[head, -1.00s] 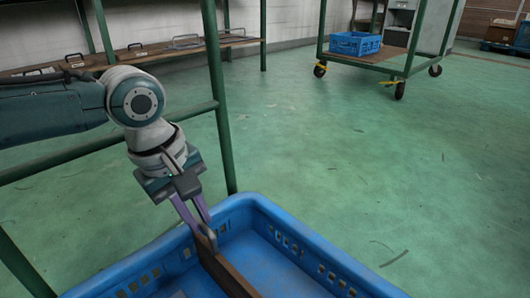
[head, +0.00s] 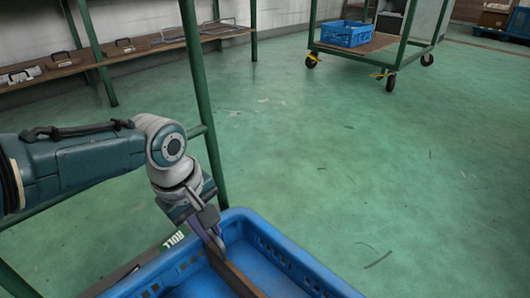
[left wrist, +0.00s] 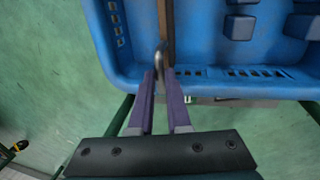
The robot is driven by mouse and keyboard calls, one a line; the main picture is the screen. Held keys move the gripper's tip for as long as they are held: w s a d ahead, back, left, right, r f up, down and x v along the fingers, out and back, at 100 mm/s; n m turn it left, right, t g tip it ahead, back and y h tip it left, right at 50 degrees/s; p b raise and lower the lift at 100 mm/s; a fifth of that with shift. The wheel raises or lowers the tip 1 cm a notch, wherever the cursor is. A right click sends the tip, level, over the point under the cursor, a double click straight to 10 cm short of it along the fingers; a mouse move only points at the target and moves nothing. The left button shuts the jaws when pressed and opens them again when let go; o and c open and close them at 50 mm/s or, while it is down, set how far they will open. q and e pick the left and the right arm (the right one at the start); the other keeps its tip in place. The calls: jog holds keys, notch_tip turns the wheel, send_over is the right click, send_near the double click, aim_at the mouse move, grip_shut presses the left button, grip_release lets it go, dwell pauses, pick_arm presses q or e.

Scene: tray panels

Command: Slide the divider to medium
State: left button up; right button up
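The divider is a thin brown panel (head: 232,276) standing in the blue crate (head: 293,262). Its near end has a metal loop handle, which shows in the left wrist view (left wrist: 161,57). The divider (left wrist: 166,20) runs away from the crate's near wall in that view. My left gripper (head: 217,241) is over the crate's rim at this end. Its two purple fingers (left wrist: 160,76) lie close on either side of the handle and look shut on it. The divider's far part is cut off by the frame edges. My right gripper is not in view.
A green rack post (head: 201,100) stands behind my left arm. A cart (head: 383,45) with a small blue crate (head: 346,34) stands farther back. The green floor between is open.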

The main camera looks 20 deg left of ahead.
pick_arm(q)
jog(key=o, duration=0.4)
jog(key=shift+d, duration=0.15)
jog(key=shift+o, duration=0.2)
notch_tip(320, 180, up, 10)
jog(key=s+p, duration=0.1)
jog(key=p, duration=0.8)
jog(key=shift+s+a+p, duration=0.35)
jog(key=shift+s+a, duration=0.05)
jog(key=shift+a, duration=0.05)
jog(key=shift+f, duration=0.15)
